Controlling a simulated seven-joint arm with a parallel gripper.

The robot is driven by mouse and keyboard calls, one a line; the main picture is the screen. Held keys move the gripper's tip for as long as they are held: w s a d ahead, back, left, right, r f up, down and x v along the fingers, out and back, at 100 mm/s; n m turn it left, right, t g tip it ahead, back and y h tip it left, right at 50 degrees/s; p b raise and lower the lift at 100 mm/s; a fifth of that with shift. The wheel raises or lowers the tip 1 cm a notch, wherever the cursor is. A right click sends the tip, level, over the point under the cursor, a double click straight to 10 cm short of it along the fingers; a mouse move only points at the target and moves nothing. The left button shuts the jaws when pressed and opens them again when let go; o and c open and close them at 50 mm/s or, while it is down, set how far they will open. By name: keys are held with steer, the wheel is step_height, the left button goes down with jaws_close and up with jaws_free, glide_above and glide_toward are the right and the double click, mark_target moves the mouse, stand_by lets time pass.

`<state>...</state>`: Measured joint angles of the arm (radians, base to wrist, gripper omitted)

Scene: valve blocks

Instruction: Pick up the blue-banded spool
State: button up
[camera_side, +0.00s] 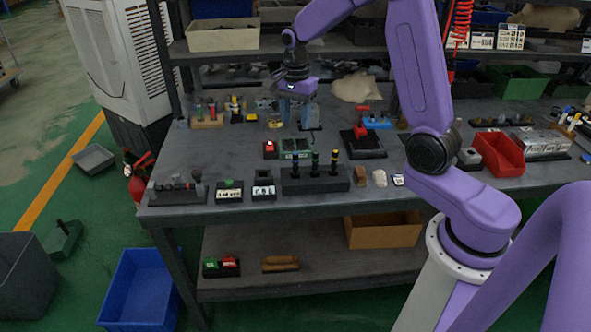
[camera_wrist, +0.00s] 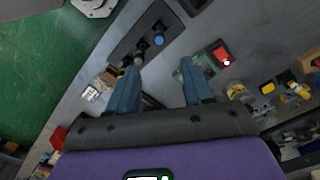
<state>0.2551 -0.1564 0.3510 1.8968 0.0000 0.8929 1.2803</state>
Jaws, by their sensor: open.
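The blue-banded spool (camera_side: 296,166) stands upright at the left end of a long black block (camera_side: 345,183) on the bench, beside a green-banded spool (camera_side: 315,162) and a yellow-banded spool (camera_side: 334,162). In the wrist view, a round blue top (camera_wrist: 158,40) shows on the black block (camera_wrist: 126,48), just beyond the fingertips. My gripper (camera_side: 299,127) points down above the bench, behind the spool block in the side view. Its two fingers are apart and nothing is between them; they also show in the wrist view (camera_wrist: 159,66).
A green board (camera_side: 291,155) and a red button block (camera_side: 270,149) lie close behind the spool block. Small blocks (camera_side: 229,192) stand to its left, and a wooden block (camera_side: 360,176) to its right. A red bin (camera_side: 499,154) stands farther right.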

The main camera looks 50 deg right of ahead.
mark_target(295, 164)
step_height(295, 164, down, 16)
steer(key=shift+a+r, duration=0.1)
steer(key=shift+r, duration=0.1)
jaws_close()
stand_by(0.5)
